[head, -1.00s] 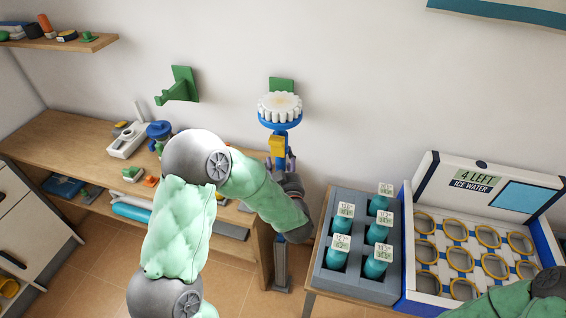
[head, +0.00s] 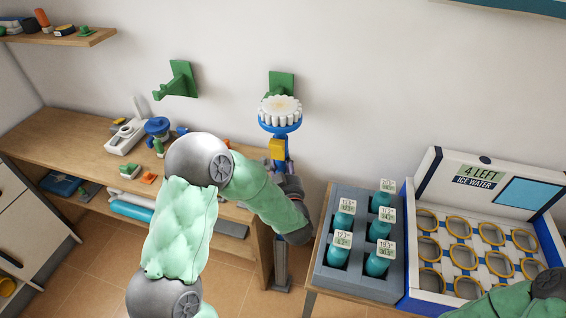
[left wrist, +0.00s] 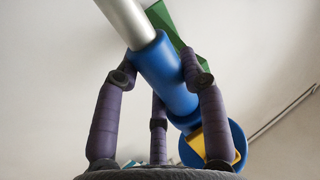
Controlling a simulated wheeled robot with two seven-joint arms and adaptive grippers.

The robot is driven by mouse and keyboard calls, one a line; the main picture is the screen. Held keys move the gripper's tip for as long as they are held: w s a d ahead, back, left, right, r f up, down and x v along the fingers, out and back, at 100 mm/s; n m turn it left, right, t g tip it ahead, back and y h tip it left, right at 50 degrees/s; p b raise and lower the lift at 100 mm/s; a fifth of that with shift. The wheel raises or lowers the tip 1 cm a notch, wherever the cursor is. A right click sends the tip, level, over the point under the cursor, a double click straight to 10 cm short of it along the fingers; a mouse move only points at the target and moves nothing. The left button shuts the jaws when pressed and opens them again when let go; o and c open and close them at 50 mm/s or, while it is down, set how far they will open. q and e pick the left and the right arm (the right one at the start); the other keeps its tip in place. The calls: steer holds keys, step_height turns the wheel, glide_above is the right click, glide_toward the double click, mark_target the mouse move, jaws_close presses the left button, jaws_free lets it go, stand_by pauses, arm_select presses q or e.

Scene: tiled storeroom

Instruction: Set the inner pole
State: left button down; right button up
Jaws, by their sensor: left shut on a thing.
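An upright pole with a white ruffled head (head: 281,106) and a blue disc (head: 280,123) stands in front of the right green wall bracket (head: 283,82). A yellow block (head: 277,149) sits below the disc; the grey lower shaft (head: 281,268) runs down past the bench end. My left gripper (head: 285,172) is shut around the pole, partly hidden by my wrist. In the left wrist view, its dark fingers (left wrist: 160,85) close around the blue sleeve (left wrist: 166,82) below a silver tube (left wrist: 125,20). I cannot tell whether pole and bracket touch. My right gripper is out of view.
Another green bracket (head: 178,80) on the wall at left is empty. A wooden bench (head: 70,130) holds small tools. At right are a grey crate (head: 332,275) of teal bottles and a white-blue box (head: 424,300) with round ringed slots. A shelf (head: 60,38) hangs upper left.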

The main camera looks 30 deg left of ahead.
arm_select(q)
step_height(320, 180, down, 7)
steer(key=b, duration=0.4)
steer(key=shift+s+d+f+b, duration=0.1)
steer(key=shift+s+f+b, duration=0.05)
steer(key=shift+f+b, duration=0.25)
steer(key=shift+f, duration=0.25)
steer(key=c, duration=0.7)
jaws_free()
steer(key=shift+f, duration=0.1)
steer(key=shift+c, duration=0.2)
steer(key=shift+o, duration=0.3)
steer(key=shift+r, duration=0.35)
